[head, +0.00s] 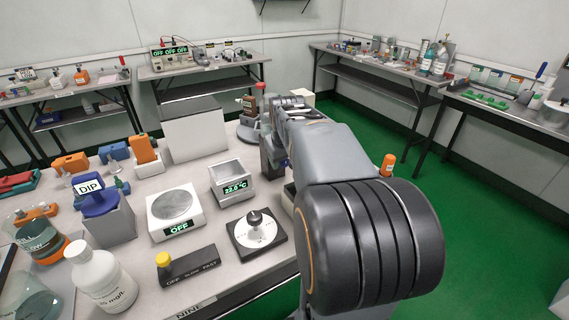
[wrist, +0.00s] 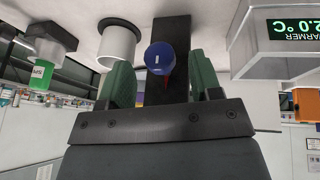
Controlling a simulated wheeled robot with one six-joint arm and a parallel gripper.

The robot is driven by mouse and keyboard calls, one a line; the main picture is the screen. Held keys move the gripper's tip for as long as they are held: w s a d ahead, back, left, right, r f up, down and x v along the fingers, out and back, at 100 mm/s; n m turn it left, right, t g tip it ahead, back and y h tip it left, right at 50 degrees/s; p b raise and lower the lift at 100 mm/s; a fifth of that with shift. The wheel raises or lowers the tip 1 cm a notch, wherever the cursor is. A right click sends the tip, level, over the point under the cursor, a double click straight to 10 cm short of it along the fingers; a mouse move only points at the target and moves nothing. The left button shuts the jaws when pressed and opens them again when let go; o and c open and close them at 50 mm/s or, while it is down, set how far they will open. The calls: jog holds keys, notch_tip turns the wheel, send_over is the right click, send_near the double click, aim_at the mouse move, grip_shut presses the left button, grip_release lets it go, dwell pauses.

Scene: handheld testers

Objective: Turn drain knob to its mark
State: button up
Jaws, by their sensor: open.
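A blue round knob (wrist: 160,58) with a short white mark shows in the wrist view, on or in front of a dark strip (wrist: 172,22). A thin red piece (wrist: 167,82) shows just below it. I read no drain label, so I cannot confirm that it is the drain knob. My gripper (wrist: 163,80) is open, its green fingers on either side of the knob in the picture. Gaps show on both sides; I cannot tell its depth between the fingers. In the head view my arm covers most of this area.
In the wrist view, the warmer (wrist: 285,60) is at right, a white cylinder (wrist: 117,48) at left.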

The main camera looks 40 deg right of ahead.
jog(key=shift+x, duration=0.9)
jog(key=c, duration=0.9)
